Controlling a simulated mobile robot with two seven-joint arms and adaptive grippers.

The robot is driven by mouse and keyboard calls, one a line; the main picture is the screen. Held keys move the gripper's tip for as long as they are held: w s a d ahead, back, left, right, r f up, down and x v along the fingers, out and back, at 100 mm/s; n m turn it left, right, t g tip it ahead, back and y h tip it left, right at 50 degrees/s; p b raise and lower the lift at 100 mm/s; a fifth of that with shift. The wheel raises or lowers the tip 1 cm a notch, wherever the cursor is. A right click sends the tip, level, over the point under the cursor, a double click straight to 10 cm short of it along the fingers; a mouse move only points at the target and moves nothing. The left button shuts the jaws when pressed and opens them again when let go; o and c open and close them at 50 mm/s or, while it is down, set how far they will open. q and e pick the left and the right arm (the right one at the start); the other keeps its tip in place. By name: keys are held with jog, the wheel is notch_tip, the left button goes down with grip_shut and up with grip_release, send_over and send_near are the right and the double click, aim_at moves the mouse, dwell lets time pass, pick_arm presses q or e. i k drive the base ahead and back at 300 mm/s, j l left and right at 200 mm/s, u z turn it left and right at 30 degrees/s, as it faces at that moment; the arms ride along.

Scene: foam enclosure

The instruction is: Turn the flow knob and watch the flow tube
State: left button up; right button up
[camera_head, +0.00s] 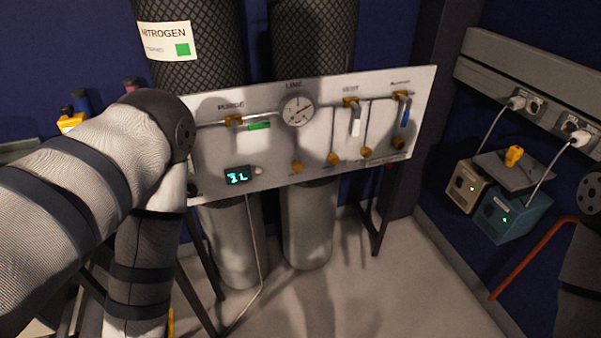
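A pale panel (215,160) with valves and a round LINE gauge (298,111) stands in front of two cylinders. A small display (238,175) with lit cyan characters and a pale round button or knob (258,171) sit low on its left part. Several brass fittings (297,167) line its lower edge. I cannot tell which part is the flow knob, and I make out no flow tube. My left arm covers the panel's left end. Neither of my grippers shows in the view.
The cylinders (232,245) stand behind the panel; one carries a NITROGEN label (167,40). A valve with a white handle (355,122) and one with a blue handle (404,112) sit at upper right. Teal (515,217) and beige (467,187) boxes with cables are at right. The floor (380,290) is clear.

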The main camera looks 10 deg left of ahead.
aim_at(193, 190)
jog(key=u, duration=1.3)
